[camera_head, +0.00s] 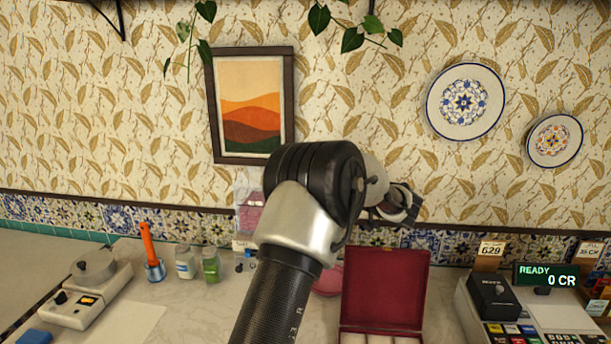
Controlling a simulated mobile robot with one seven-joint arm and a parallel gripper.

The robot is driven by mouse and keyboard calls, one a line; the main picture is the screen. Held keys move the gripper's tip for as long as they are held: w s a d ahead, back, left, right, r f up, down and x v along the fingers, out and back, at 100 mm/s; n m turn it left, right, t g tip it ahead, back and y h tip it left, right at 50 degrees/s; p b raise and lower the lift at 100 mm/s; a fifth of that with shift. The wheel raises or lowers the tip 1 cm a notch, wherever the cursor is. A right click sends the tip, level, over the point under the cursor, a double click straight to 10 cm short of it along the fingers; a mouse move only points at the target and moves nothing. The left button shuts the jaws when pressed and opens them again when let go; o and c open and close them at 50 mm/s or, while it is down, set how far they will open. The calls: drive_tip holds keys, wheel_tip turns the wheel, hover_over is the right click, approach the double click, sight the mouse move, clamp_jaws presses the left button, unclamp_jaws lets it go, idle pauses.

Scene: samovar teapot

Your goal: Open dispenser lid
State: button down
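A clear-walled container with pink contents (249,212), which looks like the dispenser, stands against the back wall. My arm hides its right side, and I cannot tell whether its lid is open or shut. My gripper (406,207) is at the far end of my arm, right of the container and in front of the wall tiles. It is partly hidden behind my wrist, and its fingers are too small and dark to read. I see nothing clearly held in it.
An open red box (385,290) stands right of my arm, with a pink rounded object (328,281) beside it. Small jars (210,265) and an orange-handled tool (148,245) stand left. A scale-like device (92,285) is far left, a register (492,297) far right.

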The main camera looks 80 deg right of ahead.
drive_tip(key=shift+r, duration=0.2)
idle(0.3)
drive_tip(key=c, duration=1.6)
unclamp_jaws()
drive_tip(key=shift+w, duration=0.1)
drive_tip(key=shift+o, duration=0.2)
drive_tip(key=shift+f, duration=0.1)
drive_tip(key=shift+s+f, duration=0.1)
drive_tip(key=shift+s, duration=0.15)
drive_tip(key=b+v, duration=0.2)
drive_tip(key=v, duration=1.5)
